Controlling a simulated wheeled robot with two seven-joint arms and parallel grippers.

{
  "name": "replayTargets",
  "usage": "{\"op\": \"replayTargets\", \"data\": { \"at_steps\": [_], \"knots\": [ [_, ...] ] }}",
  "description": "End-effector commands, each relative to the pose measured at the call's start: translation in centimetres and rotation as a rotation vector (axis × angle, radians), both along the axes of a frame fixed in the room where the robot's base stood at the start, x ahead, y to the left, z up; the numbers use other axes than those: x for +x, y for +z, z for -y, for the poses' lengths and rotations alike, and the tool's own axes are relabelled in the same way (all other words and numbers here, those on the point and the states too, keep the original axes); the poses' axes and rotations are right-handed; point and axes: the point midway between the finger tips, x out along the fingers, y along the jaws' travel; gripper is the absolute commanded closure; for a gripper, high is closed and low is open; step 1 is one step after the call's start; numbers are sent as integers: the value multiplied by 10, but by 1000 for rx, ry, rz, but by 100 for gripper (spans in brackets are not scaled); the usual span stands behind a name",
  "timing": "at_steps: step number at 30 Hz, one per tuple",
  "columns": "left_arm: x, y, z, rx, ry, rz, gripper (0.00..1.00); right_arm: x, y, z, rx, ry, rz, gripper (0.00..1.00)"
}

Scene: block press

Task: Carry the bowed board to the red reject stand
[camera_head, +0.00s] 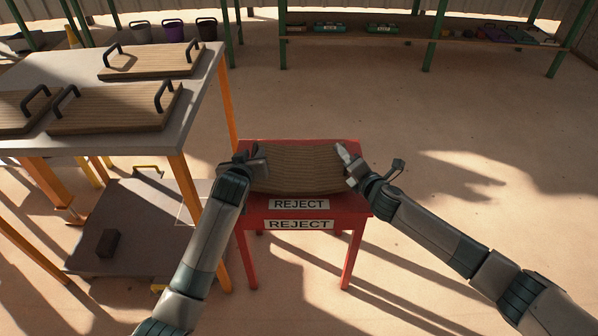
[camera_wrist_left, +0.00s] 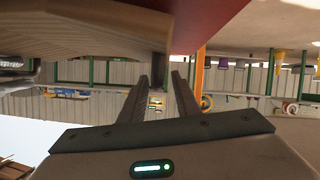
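The bowed board (camera_head: 297,168) is over the top of the red reject stand (camera_head: 305,211), its face visibly curved. It looks to be lying on the stand; I cannot see whether there is a gap under it. My left gripper (camera_head: 258,162) is at the board's left end. In the left wrist view its fingers (camera_wrist_left: 160,82) are apart, with a dark handle post (camera_wrist_left: 159,66) by the tips and the board (camera_wrist_left: 90,42) above left. My right gripper (camera_head: 346,158) is at the board's right end; its grip there is unclear.
A grey table (camera_head: 205,72) at left holds a rear board (camera_head: 150,60), a front board (camera_head: 112,108) and part of another. A low grey platform (camera_head: 135,225) with a dark block (camera_head: 108,243) is below. Shelves (camera_head: 400,38) stand at the back. The floor at right is clear.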

Motion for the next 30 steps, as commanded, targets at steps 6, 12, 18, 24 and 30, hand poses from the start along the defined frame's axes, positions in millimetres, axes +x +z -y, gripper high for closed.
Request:
{"op": "replayTargets", "data": {
  "at_steps": [6, 12, 18, 24, 30],
  "knots": [
    [-21, 8, -1, -2, 0, 1, 71, 0, -2, 2, -3, -4, -2, 71],
    [-43, 18, -2, -1, 0, 1, 71, 0, -2, 2, -3, -4, -2, 71],
    [-59, 24, -3, -2, 1, 1, 71, 0, -2, 2, -3, -4, -2, 71],
    [-64, 26, -3, -1, 1, 1, 71, 0, -2, 2, -3, -4, -2, 71],
    [-64, 26, -3, -1, 1, 1, 71, 0, -2, 2, -3, -4, -2, 71]
  ]
}}
